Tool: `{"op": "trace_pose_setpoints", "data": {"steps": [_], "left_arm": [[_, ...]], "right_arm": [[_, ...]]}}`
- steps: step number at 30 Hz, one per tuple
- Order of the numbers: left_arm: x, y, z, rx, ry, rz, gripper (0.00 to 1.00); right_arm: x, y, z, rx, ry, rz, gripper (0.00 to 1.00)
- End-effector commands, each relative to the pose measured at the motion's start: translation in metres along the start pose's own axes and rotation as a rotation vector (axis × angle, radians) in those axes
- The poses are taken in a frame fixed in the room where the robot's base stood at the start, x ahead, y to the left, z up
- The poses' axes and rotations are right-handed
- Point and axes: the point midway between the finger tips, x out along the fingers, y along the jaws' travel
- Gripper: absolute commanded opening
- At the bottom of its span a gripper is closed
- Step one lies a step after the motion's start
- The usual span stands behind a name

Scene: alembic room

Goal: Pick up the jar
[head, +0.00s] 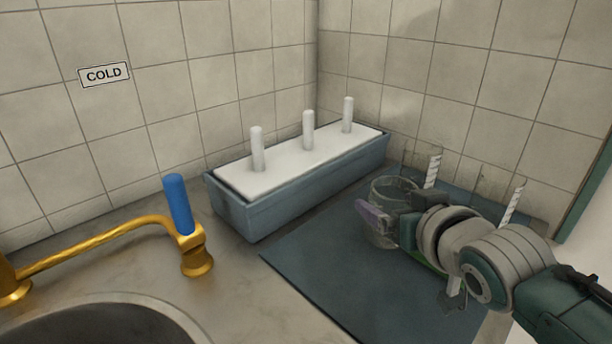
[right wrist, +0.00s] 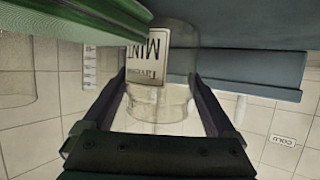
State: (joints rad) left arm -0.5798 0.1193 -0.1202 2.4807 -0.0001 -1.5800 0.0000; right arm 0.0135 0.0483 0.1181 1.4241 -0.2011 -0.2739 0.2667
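The clear glass jar (head: 388,186) stands at the back of the dark blue-grey mat (head: 325,270), right of the trough. In the right wrist view, which is upside down, the jar (right wrist: 160,104) bears a pale label reading "MINT". My right gripper (head: 392,212) is at the jar, with one finger across its near side. In the right wrist view the fingers of my right gripper (right wrist: 160,85) lie on either side of the jar. Whether they press on the glass cannot be told. My left gripper is out of view.
A blue-grey trough (head: 300,195) with several white pegs stands left of the jar. A brass tap with a blue handle (head: 178,203) and a sink (head: 90,325) are at left. Tiled walls close the back.

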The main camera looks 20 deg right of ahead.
Motion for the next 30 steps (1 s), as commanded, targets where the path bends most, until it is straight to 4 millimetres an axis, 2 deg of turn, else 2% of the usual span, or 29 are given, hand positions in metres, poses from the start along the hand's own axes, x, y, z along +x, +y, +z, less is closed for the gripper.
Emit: {"op": "trace_pose_setpoints", "data": {"steps": [2,16,25,30], "left_arm": [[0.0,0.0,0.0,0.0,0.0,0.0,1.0],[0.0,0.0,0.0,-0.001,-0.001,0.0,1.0],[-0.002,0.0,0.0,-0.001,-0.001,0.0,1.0],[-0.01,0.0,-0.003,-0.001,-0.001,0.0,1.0]], "right_arm": [[0.0,0.0,0.0,0.0,0.0,0.0,0.79],[0.0,0.0,0.0,0.0,0.0,0.0,0.26],[-0.001,0.0,-0.004,0.0,0.002,0.0,0.26],[-0.008,0.0,-0.021,-0.001,0.004,0.0,0.26]]}}
